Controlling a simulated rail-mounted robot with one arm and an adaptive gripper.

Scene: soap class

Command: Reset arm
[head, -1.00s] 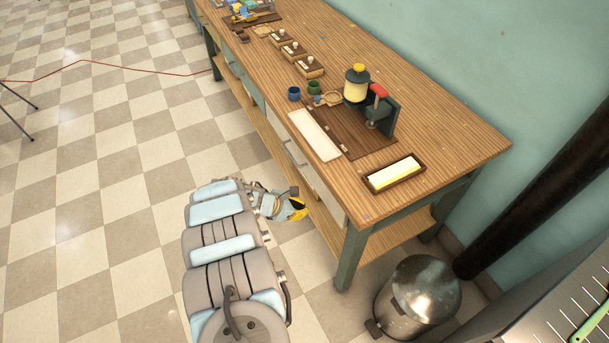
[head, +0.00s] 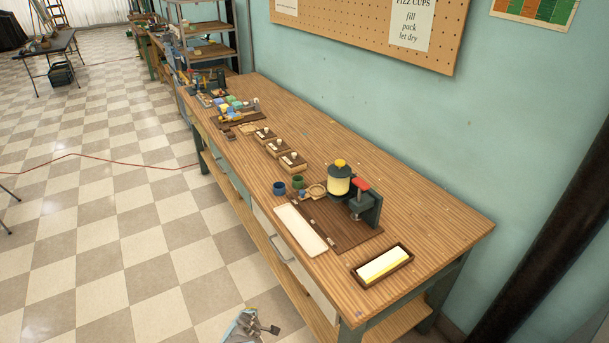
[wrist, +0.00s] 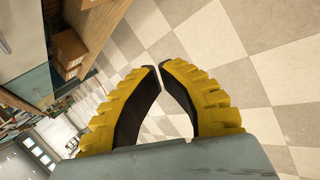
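My gripper (wrist: 160,68) fills the middle of the wrist view. Its two yellow, ridged fingers with dark pads lean inward, and their tips come together with only a thin gap. Nothing is held between them; tiled floor shows behind. In the head view, only a small grey and light blue piece of my arm shows at the bottom edge, beside the near end of the workbench (head: 430,237). The gripper is off the bench, over the floor.
The bench carries a dark board with a press (head: 364,203), a yellow-filled jar (head: 339,182), a white tray (head: 300,229), a wooden tray with a yellow-white bar (head: 382,264), and cups (head: 279,188). A red cable (head: 90,157) crosses the floor. The checkered floor left of the bench is mostly open.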

